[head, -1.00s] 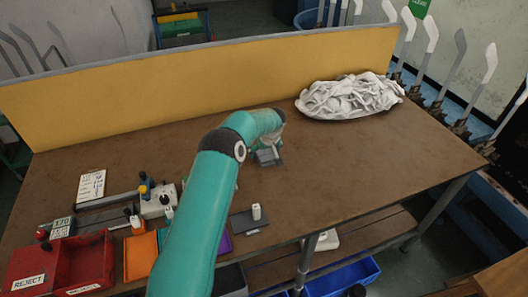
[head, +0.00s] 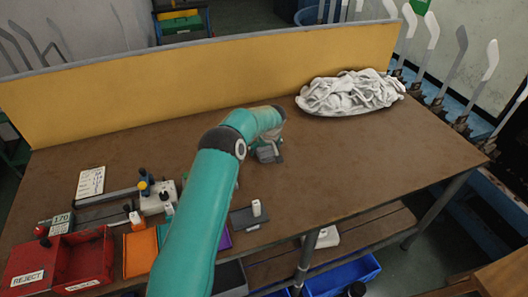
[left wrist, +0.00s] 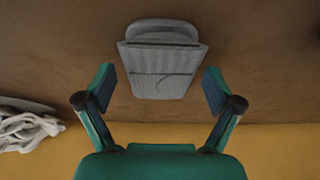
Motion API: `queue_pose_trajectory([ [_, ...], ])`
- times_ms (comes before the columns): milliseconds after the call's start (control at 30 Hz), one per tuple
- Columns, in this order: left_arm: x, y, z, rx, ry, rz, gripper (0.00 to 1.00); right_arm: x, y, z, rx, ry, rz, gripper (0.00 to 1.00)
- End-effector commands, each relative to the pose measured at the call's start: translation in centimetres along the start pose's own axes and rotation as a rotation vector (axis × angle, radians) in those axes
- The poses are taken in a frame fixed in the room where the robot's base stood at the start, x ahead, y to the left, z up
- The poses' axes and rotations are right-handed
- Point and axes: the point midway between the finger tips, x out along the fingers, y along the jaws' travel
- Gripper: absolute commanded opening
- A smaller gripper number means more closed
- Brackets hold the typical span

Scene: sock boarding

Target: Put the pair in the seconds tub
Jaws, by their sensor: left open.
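The pair (left wrist: 158,75) is a grey, flat-folded bundle of ribbed socks lying on the brown table. In the head view the pair (head: 268,154) shows as a small grey patch under my left gripper (head: 264,144), partly hidden by it. In the left wrist view my left gripper (left wrist: 159,88) is open, with one finger on each side of the pair and a gap to each. A red tub (head: 103,256) with a REJECT label stands at the table's front left. I cannot tell which container is the seconds tub. My right gripper is not in view.
A white heap of socks (head: 350,94) lies at the back right, near a yellow back panel (head: 200,87). A blue bin (head: 345,277) stands below. The table's right half is mostly clear.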

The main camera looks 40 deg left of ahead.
Motion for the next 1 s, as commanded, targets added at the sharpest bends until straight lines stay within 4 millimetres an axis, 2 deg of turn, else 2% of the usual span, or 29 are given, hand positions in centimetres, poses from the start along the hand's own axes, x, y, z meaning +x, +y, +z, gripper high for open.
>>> queue_pose_trajectory([
  [700, 0.15, 0.10, 0.10, 0.001, 0.000, 0.001, 0.92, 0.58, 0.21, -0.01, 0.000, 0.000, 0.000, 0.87],
  [767, 0.15, 0.11, 0.10, 0.001, 0.000, 0.001, 0.83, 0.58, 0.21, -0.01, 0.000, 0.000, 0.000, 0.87],
  [1000, 0.17, 0.12, 0.12, 0.001, 0.000, 0.001, 0.43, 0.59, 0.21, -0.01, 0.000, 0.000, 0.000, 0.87],
])
